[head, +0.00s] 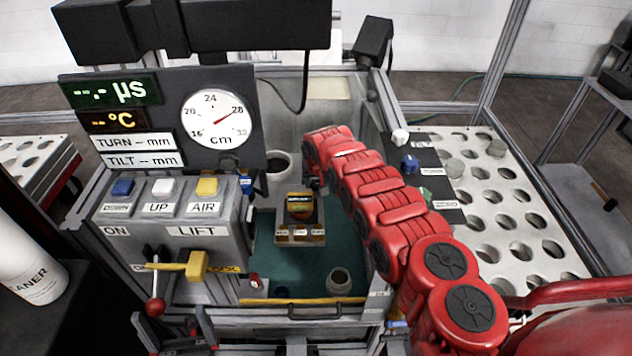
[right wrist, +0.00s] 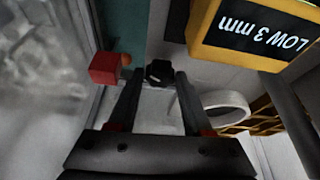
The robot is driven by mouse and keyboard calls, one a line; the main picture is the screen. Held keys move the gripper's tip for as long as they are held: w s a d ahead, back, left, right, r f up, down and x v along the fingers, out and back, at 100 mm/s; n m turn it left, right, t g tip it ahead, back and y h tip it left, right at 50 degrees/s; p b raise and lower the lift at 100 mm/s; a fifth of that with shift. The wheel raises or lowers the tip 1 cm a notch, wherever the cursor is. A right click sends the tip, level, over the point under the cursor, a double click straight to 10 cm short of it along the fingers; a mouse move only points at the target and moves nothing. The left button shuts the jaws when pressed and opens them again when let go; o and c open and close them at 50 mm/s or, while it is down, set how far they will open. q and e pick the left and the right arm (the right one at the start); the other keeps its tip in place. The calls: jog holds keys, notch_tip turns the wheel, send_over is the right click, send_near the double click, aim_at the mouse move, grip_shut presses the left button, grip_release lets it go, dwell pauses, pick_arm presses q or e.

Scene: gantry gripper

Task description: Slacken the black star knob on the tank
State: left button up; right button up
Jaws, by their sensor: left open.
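The black star knob (right wrist: 159,72) shows in the right wrist view, dark and small, in front of a pale grey surface. My right gripper (right wrist: 159,78) has its fingers apart, one on each side of the knob, with the knob at the fingertips. I see no firm contact. In the head view my red right arm reaches into the tank (head: 340,307); the knob and the right fingertips are hidden there. My left gripper (head: 183,325) is open and empty at the lower left, below the control box, close to a red ball lever.
A yellow gauge reading LOW 3 mm (right wrist: 255,32) and a white ring (right wrist: 226,107) are close to the right gripper. A red block (right wrist: 104,68) is on its other side. The control box (head: 172,225) with buttons and yellow handle (head: 197,265) stands left; a perforated table (head: 520,225) stands right.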

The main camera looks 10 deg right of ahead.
grip_shut()
jog(key=shift+d+f+n+y+b, duration=0.15)
jog(key=shift+n+y+b, duration=0.3)
jog(key=shift+n, duration=1.15)
jog(key=o, duration=0.5)
grip_release()
jog(key=shift+r, duration=0.25)
